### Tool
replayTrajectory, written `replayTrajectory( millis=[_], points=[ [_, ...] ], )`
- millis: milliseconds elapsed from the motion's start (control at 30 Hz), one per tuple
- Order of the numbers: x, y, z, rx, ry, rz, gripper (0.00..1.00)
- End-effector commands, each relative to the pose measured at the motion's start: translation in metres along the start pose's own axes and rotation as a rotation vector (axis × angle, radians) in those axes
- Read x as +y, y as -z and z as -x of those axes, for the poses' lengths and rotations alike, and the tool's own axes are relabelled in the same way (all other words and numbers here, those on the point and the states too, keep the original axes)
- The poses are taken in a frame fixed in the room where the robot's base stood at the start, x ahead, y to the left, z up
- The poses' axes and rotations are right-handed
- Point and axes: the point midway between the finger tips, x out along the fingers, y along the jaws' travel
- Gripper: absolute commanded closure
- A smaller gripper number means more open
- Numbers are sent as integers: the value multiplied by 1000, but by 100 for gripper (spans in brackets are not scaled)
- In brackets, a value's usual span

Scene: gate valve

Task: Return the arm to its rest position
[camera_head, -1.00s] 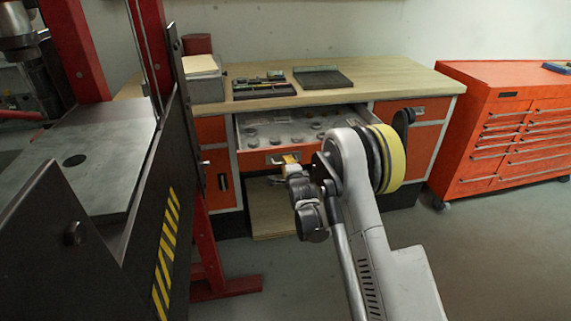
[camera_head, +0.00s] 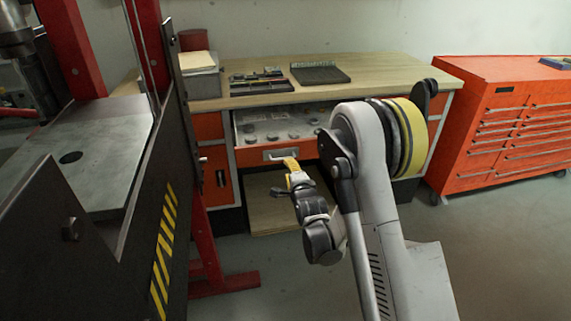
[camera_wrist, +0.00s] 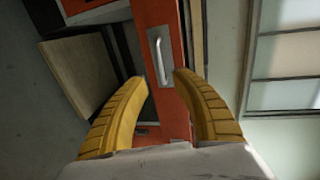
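My gripper (camera_head: 291,165) has yellow fingers and is in front of the open workbench drawer (camera_head: 281,153). In the wrist view my gripper (camera_wrist: 162,80) is open, with its two fingers apart and nothing between them. The drawer's metal handle (camera_wrist: 160,56) lies beyond the fingertips, apart from them as far as I can tell. My arm is bent, with its large joint in front of the workbench's right part.
The drawer, holding several small round items, stands out from the wooden-topped workbench (camera_head: 400,75). A red tool cabinet (camera_head: 500,130) stands at the right. A press with a steel table (camera_head: 85,150) and striped guard stands close at the left. Floor between is clear.

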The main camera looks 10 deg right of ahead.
Motion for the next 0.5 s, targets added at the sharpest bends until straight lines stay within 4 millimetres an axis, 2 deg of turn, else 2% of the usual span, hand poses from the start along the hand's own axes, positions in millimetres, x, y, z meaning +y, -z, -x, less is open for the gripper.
replayTrajectory(
  millis=[100, 200, 500],
  points=[
    [0, 0, 16, 0, 0, 0, 68],
    [0, 0, 22, 0, 0, 0, 68],
    [0, 0, 24, 0, 0, 0, 68]
  ],
)
